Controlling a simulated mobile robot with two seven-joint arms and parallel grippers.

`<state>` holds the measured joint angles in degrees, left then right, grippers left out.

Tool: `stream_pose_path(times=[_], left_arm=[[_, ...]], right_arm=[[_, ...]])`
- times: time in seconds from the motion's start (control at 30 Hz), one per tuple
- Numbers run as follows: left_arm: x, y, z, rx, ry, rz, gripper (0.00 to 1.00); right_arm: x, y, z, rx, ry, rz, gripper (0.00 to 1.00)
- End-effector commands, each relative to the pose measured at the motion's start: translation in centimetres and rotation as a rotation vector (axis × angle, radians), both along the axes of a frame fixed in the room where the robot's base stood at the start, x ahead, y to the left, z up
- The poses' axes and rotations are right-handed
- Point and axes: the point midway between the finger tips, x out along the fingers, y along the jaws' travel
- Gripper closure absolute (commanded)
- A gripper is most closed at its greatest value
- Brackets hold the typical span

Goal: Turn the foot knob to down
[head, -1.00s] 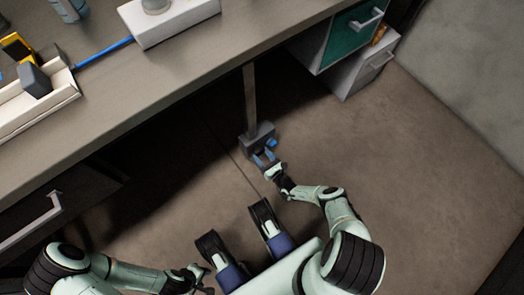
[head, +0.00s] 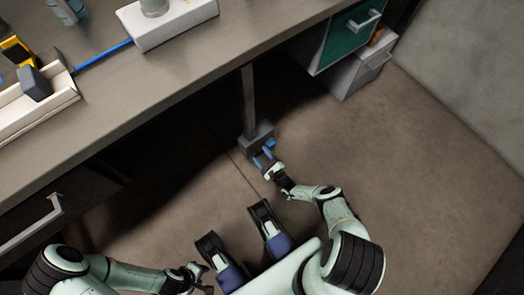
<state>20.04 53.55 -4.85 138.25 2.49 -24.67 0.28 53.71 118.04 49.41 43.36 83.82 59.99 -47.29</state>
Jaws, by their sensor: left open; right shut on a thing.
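The foot knob (head: 269,144) is a small blue piece on a grey block (head: 255,135) at the bottom of the table leg, near the floor. My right gripper (head: 264,161) reaches in from the lower right and is shut on the blue knob. Its fingers partly cover the knob, so its exact angle is hard to tell. My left gripper (head: 201,278) is open and empty at the bottom of the head view, far from the knob.
The table leg (head: 249,95) rises to the workbench (head: 190,85). A drawer unit (head: 357,60) with a green front stands at the upper right. A drawer handle (head: 32,224) juts out at the left. The floor right of the leg is clear.

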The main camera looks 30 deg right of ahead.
Motion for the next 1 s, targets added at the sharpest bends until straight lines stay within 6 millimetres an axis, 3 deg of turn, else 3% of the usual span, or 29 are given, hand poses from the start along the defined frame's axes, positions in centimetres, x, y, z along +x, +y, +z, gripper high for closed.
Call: stream_pose_path(times=[0.63, 0.67, 0.73, 1.0], left_arm=[[0.12, -0.02, 0.06, 0.000, -0.004, 0.000, 0.57], [0.12, -0.02, 0.06, 0.000, -0.004, 0.000, 0.57], [0.12, -0.02, 0.06, 0.000, -0.004, 0.000, 0.57], [0.11, -0.02, 0.06, 0.000, -0.004, 0.000, 0.57]], right_arm=[[-0.08, -0.21, 0.01, -0.058, -0.005, -0.003, 0.72], [-0.08, -0.21, 0.01, -0.058, -0.005, -0.003, 0.38], [-0.08, -0.21, 0.01, -0.058, -0.005, -0.002, 0.17], [-0.05, -0.10, 0.03, -0.055, -0.005, -0.001, 0.17]])
